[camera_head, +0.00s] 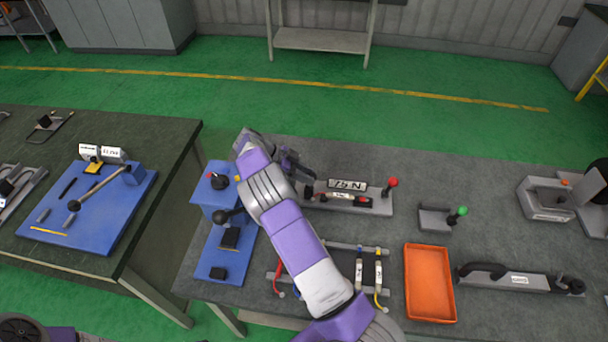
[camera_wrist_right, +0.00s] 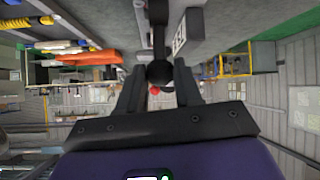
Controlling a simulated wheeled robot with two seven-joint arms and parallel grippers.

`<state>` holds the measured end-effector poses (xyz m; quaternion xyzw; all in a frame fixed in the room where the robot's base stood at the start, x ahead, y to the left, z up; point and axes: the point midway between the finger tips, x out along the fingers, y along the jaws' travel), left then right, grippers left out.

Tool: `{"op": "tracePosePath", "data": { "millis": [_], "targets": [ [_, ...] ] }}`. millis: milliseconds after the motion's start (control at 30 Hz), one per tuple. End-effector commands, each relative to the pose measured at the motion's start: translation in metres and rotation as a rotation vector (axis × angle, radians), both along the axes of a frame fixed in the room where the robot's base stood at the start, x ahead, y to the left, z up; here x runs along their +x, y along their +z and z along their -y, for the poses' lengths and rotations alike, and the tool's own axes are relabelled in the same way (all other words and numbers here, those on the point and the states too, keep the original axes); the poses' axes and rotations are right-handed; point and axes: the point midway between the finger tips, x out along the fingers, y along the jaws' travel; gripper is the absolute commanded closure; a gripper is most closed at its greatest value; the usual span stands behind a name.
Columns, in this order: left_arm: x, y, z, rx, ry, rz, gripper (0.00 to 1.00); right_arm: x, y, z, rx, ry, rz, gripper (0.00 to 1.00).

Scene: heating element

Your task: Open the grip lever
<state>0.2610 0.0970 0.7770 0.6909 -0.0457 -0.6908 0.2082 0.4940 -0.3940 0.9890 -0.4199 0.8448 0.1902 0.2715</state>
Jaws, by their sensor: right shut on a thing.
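My right gripper (camera_head: 298,165) reaches over the table to the left end of a grey fixture (camera_head: 378,203) labelled 75 N. My forearm hides part of that area in the head view. In the right wrist view a black ball knob (camera_wrist_right: 160,73) on a dark lever bar (camera_wrist_right: 159,38) sits between the two fingers of my right gripper (camera_wrist_right: 157,80), which is shut on it. In the head view the knob is hidden by the gripper. My left gripper is not in view.
A red knob (camera_head: 393,182) stands at the fixture's right end. A green-knobbed bracket (camera_head: 436,218), an orange tray (camera_head: 430,285) and a long grey tool (camera_head: 520,279) lie to the right. A blue unit (camera_head: 216,191) stands left of my arm.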

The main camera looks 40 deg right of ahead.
Motion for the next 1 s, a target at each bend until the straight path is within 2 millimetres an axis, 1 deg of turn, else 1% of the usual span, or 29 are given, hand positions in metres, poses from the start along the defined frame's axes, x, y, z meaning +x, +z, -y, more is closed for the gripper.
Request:
{"op": "tracePosePath", "data": {
  "millis": [267, 300, 433, 467, 767, 867, 1000],
  "targets": [
    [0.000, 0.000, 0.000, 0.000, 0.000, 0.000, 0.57, 0.001, 0.001, 0.001, -0.003, 0.003, 0.003, 1.00],
    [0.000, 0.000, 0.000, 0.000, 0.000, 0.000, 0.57, 0.001, 0.001, 0.001, -0.003, 0.003, 0.003, 0.61],
    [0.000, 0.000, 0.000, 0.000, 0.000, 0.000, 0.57, 0.000, 0.001, 0.001, -0.002, 0.002, 0.001, 0.41],
    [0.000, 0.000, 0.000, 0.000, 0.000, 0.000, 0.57, 0.000, 0.001, 0.001, -0.002, 0.002, 0.001, 0.40],
    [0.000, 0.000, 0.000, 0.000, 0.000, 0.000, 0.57, 0.001, 0.001, -0.001, 0.000, 0.001, 0.000, 0.40],
    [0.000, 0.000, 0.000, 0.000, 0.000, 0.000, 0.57, 0.005, 0.006, -0.005, 0.000, 0.002, 0.000, 0.40],
    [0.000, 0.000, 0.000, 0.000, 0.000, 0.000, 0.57, 0.016, 0.018, -0.018, -0.001, 0.003, 0.002, 0.40]
  ]
}}
